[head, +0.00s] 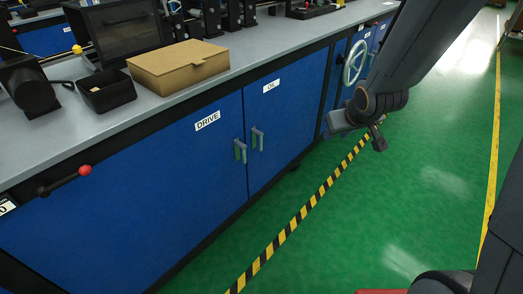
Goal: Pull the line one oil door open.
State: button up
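The blue oil door (290,105), with a white OIL label (271,86), is shut in the front of the long grey-topped bench. Its upright grey handle (258,139) is at its left edge, close to the handle (240,151) of the DRIVE door (140,185). No line number is readable on these doors. My gripper (379,141) is small and dark at the end of my arm, over the green floor to the right of the oil door and apart from its handle. Its fingers are too small to tell open from shut.
A cardboard box (178,66) and a black bin (106,90) stand on the bench top. A red-knobbed lever (84,171) sticks out at left. A handwheel (354,63) is on the bench front beyond the oil door. Green floor with a yellow-black stripe (302,212) lies clear before the doors.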

jog(key=w+a+f+n+t+y+b, duration=0.35)
jog(key=w+a+f+b, duration=0.35)
jog(key=w+f+b, duration=0.4)
jog(key=n+y+b, duration=0.4)
jog(key=y+b, duration=0.6)
jog(key=b, duration=0.3)
send_near(262, 141)
jog(key=x, duration=0.3)
jog(key=shift+t, duration=0.25)
jog(key=shift+b+x, duration=1.25)
jog(key=shift+x, duration=2.55)
jog(key=shift+s, duration=0.1)
jog(key=shift+c, duration=0.4)
grip_shut()
jog(key=shift+a, duration=0.1)
